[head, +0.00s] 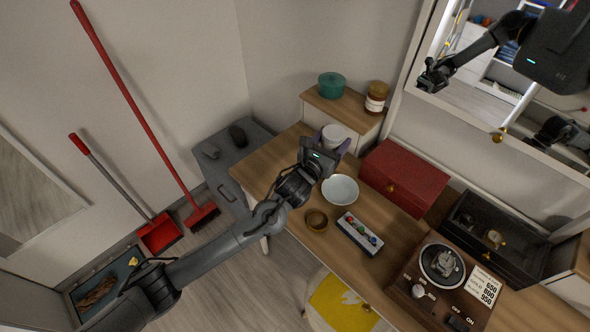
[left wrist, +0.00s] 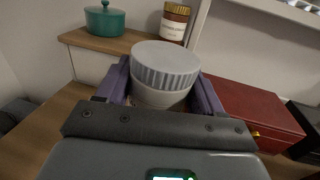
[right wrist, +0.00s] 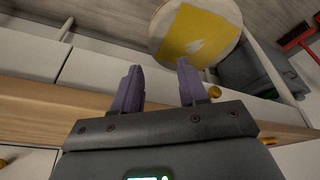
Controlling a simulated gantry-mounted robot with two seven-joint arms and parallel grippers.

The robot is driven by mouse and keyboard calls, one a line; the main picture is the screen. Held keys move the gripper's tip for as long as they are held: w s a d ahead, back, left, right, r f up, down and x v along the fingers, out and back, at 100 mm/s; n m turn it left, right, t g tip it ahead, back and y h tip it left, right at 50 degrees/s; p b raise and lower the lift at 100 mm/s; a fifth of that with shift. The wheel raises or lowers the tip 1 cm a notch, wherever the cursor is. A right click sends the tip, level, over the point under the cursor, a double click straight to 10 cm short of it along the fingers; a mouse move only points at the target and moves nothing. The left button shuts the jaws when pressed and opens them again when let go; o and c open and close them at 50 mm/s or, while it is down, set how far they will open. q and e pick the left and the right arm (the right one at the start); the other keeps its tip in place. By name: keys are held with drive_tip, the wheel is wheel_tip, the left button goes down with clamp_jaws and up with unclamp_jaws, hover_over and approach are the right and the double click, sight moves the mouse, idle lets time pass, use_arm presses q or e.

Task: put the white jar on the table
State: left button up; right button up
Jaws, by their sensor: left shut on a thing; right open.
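The white jar (head: 335,135), with a ribbed lid, is between the purple fingers of my left gripper (head: 329,144) in the head view. The left wrist view shows the jar (left wrist: 165,70) upright, with one finger on each side and the gripper shut on it. It is over the back left part of the wooden table (head: 285,160), in front of a raised wooden ledge. I cannot tell whether its base touches the table. My right gripper (right wrist: 159,85) is open and empty in the right wrist view, near a wooden edge.
A teal pot (head: 331,85) and a brown jar (head: 376,97) stand on the ledge. A red box (head: 403,178), white bowl (head: 340,189), brass ring (head: 316,220), button panel (head: 360,233) and turntable-like device (head: 440,277) occupy the table. Bare wood lies left of the bowl.

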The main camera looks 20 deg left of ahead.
use_arm(q)
drive_tip(key=shift+s+a+f+b, duration=0.45)
drive_tip(key=shift+a+f+b, duration=0.1)
drive_tip(key=shift+a+f, duration=1.05)
drive_tip(key=shift+s+a+f+b, duration=0.4)
drive_tip(key=shift+a+f+b, duration=0.15)
drive_tip(key=shift+a+f, duration=1)
drive_tip(key=shift+s+a+f+b, duration=0.45)
drive_tip(key=shift+a+f+b, duration=0.1)
drive_tip(key=shift+a+f, duration=1.2)
drive_tip(key=shift+f, duration=0.1)
drive_tip(key=shift+f, duration=0.15)
drive_tip(key=o, duration=1.3)
